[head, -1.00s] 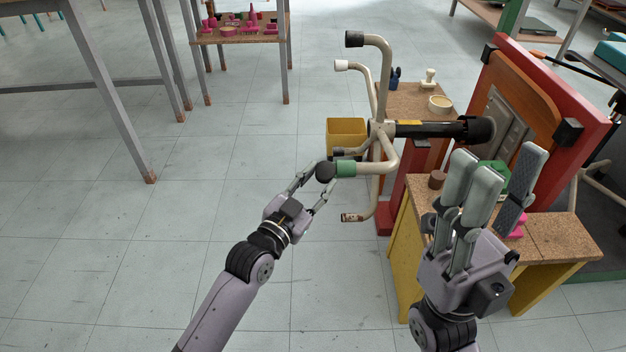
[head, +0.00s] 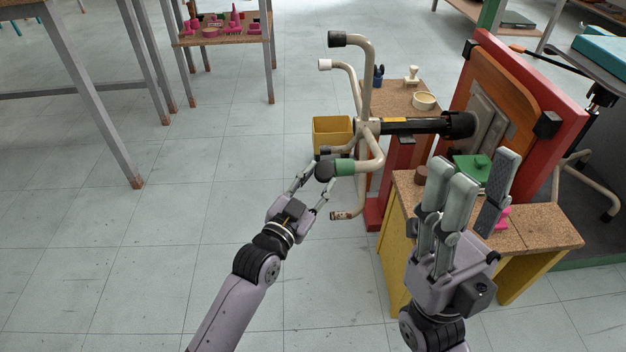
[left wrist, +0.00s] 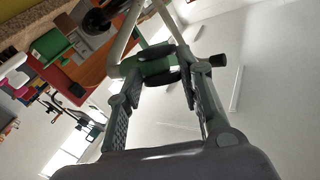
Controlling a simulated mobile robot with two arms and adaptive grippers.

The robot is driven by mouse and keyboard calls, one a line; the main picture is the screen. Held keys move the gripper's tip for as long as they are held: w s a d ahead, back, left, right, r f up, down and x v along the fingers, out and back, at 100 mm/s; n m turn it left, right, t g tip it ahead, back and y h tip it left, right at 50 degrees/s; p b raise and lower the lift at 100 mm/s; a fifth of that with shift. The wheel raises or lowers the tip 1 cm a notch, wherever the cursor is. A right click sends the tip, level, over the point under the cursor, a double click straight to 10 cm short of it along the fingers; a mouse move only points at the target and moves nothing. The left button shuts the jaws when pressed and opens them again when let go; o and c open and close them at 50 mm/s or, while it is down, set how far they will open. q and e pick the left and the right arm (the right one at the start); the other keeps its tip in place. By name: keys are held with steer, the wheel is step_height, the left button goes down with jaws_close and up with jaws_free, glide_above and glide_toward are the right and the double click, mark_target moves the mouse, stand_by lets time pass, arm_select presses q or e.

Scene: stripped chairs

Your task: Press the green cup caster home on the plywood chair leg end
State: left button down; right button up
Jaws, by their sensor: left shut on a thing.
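The green cup caster (head: 345,167), with a dark round end, sits in line with a cream tubular leg (head: 370,165) of the tipped chair with the plywood back (head: 465,95). The green cup meets the leg; how deep the leg reaches inside it is hidden. My left gripper (head: 325,171) is shut on the caster from the near left. In the left wrist view the green caster (left wrist: 158,68) lies between the fingers. My right gripper (head: 478,170) is open and empty in front of the low bench, at right.
Other legs have a black end (head: 337,39), a pale end (head: 325,64) and a brownish end (head: 340,215). A yellow bin (head: 331,136) stands behind. The cork-topped bench (head: 545,228) holds a green lidded item (head: 470,170).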

arm_select(q)
steer(key=c, duration=1.4)
jaws_free()
steer(key=shift+s+d, duration=0.1)
steer(key=shift+d, duration=0.2)
steer(key=o, duration=0.4)
steer(key=shift+c, duration=0.2)
steer(key=shift+a, duration=0.15)
